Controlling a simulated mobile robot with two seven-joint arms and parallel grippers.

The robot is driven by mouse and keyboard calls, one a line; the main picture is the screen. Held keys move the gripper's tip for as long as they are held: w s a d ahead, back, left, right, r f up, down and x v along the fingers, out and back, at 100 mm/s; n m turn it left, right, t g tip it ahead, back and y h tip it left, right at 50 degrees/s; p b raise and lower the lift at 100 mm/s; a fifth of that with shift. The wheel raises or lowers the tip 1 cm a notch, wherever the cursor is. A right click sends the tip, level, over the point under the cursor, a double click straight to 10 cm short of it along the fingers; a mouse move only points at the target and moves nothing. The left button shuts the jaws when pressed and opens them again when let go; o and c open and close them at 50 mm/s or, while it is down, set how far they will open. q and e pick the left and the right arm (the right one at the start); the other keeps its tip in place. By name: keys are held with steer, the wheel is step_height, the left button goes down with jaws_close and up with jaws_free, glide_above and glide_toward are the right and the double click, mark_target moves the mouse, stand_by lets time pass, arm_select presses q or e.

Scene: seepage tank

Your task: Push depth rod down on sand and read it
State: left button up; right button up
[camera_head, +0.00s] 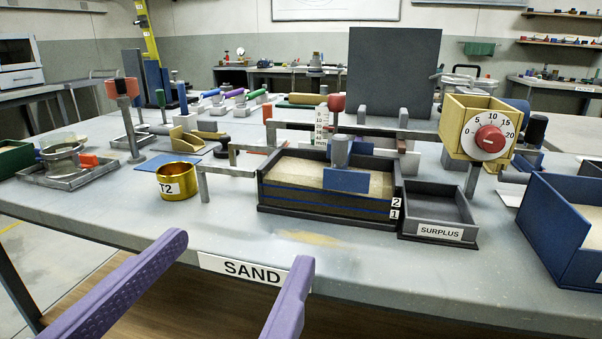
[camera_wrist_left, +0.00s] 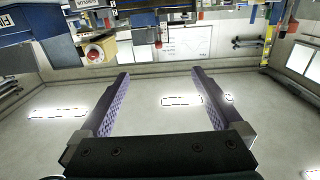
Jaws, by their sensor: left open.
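The seepage tank (camera_head: 325,207) is a dark box with blue lines, standing on the table. Pale sand (camera_head: 300,170) fills it. A blue plate with a grey cylindrical handle (camera_head: 340,152) rests at the sand. A white graduated scale (camera_head: 321,125) and a red knob (camera_head: 337,103) on an upright stand behind the tank; I cannot tell which part is the depth rod. My left gripper (camera_head: 241,250) is open and empty, its purple fingers in front of the table edge, apart from the tank. It also shows in the left wrist view (camera_wrist_left: 160,76). My right gripper is not in view.
A brass T2 cup (camera_head: 178,180) stands left of the tank. A SURPLUS tray (camera_head: 438,208) adjoins it on the right, with a dial box (camera_head: 480,127) behind. A blue bin (camera_head: 555,225) is at the right. The table's front strip is mostly clear.

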arm_select(q)
steer(key=b+x, duration=0.3)
steer(key=x, duration=0.6)
steer(key=shift+d+f+b, duration=0.3)
steer(key=shift+d+b, duration=0.1)
steer(key=shift+d, duration=0.05)
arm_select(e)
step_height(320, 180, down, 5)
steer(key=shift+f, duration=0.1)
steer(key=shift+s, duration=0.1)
